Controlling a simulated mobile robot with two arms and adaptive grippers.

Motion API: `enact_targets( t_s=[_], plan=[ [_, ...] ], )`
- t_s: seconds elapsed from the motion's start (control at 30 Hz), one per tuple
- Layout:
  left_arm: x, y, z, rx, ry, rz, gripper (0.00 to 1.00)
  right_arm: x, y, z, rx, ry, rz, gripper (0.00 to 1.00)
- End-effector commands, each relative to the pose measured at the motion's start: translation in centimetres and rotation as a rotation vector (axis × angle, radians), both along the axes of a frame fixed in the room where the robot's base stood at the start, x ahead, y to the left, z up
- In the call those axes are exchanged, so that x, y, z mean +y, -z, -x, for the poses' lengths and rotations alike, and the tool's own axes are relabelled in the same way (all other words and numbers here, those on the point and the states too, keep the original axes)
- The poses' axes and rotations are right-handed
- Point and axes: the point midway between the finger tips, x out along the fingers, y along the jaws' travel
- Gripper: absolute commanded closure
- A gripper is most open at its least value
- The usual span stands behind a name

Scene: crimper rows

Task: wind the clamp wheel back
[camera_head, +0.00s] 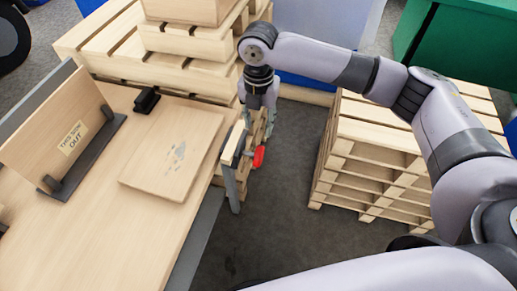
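The clamp sits on the right edge of the workbench, with a wooden jaw (233,146) standing out from the edge. A red grip (259,157) shows just right of the jaw; it looks like part of the clamp wheel. The rest of the wheel is small and partly hidden, so its turn angle cannot be told. My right gripper (258,127) points down just above the red grip, its two fingers spread apart. Whether a finger touches the wheel cannot be told. My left gripper is not in view.
The workbench (110,245) carries a flat board (175,150), an upright board labelled "THIS SIDE OUT" (90,110) in a dark holder, and a small black block (147,101). Pallets stand behind (180,72) and to the right (375,160). Grey floor (275,220) is clear between.

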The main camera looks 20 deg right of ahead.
Motion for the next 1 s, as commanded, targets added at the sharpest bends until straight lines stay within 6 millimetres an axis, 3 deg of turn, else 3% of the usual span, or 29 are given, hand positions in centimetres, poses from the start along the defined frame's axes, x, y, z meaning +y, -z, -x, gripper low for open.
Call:
enact_targets(
  t_s=[0.3, 0.5, 0.7, 1.0],
  plan=[
    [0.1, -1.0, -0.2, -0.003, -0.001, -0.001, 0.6, 0.0, 7.1, 0.1, 0.004, 0.001, 0.001, 0.63],
    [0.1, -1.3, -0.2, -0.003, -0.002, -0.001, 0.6, 0.0, 10.8, 0.1, 0.001, 0.0, 0.002, 0.63],
    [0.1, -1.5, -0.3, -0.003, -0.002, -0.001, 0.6, 0.1, 12.8, 0.1, -0.001, 0.0, -0.001, 0.63],
    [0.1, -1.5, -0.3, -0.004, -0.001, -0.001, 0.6, 0.0, 13.3, 0.0, -0.001, 0.0, 0.0, 0.63]
  ],
)
